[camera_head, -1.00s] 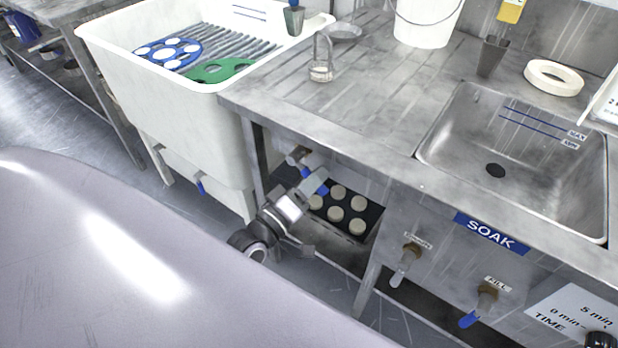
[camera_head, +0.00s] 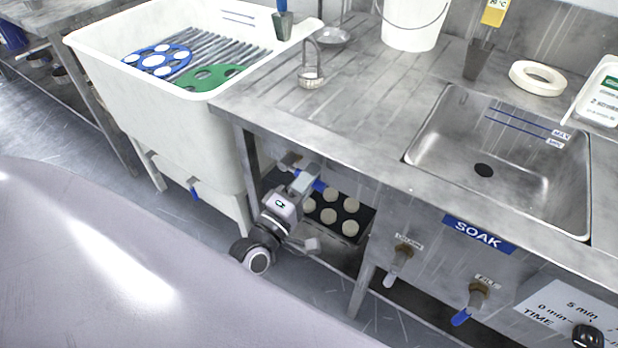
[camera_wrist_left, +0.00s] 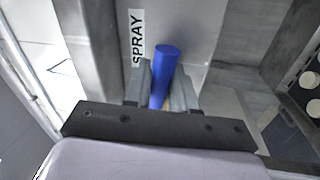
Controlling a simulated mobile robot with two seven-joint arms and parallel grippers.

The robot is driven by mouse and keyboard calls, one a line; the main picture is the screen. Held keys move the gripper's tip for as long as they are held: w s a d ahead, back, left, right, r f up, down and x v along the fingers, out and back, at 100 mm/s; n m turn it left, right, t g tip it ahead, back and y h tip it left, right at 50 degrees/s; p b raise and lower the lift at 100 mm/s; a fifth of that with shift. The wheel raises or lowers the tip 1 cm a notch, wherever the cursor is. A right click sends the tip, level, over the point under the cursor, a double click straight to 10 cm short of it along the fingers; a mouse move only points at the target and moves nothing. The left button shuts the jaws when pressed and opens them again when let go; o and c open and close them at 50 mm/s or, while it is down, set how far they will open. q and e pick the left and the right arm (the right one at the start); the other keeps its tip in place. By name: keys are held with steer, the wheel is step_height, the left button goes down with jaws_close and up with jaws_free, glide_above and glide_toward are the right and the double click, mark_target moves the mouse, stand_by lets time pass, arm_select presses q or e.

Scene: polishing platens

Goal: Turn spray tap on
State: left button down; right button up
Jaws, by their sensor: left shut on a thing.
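The spray tap's blue lever (camera_wrist_left: 165,70) shows in the left wrist view between the fingers of my left gripper (camera_wrist_left: 163,88), beside a white SPRAY label (camera_wrist_left: 137,36). My left gripper is shut on the lever. In the head view my left gripper (camera_head: 305,184) is under the counter, and a bit of the blue lever (camera_head: 319,186) shows at its fingers. The tap's body is mostly hidden. My right gripper is not in view.
A tray of pale round pieces (camera_head: 352,228) sits right of my gripper. A white tub (camera_head: 190,125) stands to the left.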

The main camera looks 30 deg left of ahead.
arm_select(q)
steer(key=c, duration=1.1)
jaws_free()
steer(key=shift+a, duration=0.1)
steer(key=shift+v, duration=3.6)
steer(key=s+d+f+m+g+p, duration=0.1)
steer(key=s+m+g+p, duration=0.1)
steer(key=m, duration=0.4)
steer(key=s+d+f+m+g+p, duration=0.1)
steer(key=s+m+g+p, duration=0.2)
steer(key=s+m+g, duration=0.1)
steer(key=s+d+f+m+g+p, duration=0.2)
steer(key=s+m+g+p, duration=0.1)
steer(key=m, duration=0.4)
steer(key=shift+s+f+m+g, duration=0.1)
steer(key=shift+s+m+g, duration=0.25)
steer(key=shift+s, duration=0.45)
